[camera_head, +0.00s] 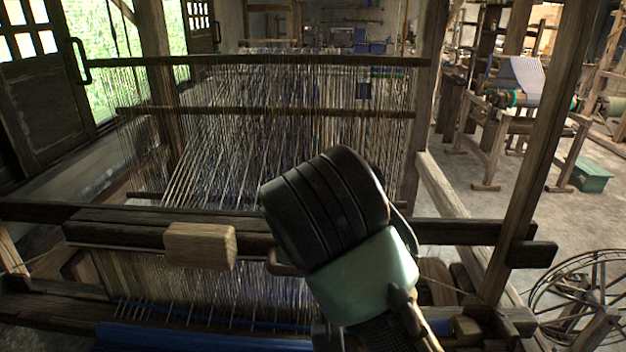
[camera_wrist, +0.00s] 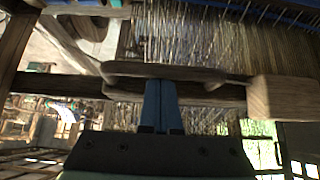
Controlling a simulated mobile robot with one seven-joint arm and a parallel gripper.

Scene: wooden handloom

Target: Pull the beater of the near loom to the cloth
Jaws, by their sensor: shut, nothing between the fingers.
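The near loom's beater (camera_head: 130,226) is a dark horizontal beam across the warp in the head view. A pale wooden block (camera_head: 200,246) sits on its front, and it also shows at the right of the wrist view (camera_wrist: 285,97). A curved wooden handle (camera_wrist: 165,71) runs along the beater (camera_wrist: 70,85) in the wrist view. My gripper (camera_wrist: 162,84) is shut and empty, its blue fingertips at the middle of this handle. I cannot tell whether they touch or hook it. Blue cloth (camera_head: 200,336) lies at the bottom of the head view, nearer than the beater. My wrist hides the fingers there.
Loom posts (camera_head: 535,130) rise at right. Warp threads (camera_head: 250,120) fill the space behind the beater. A spoked wheel (camera_head: 580,295) stands at lower right, and a green box (camera_head: 592,176) sits on the floor. Open floor shows between the looms at right.

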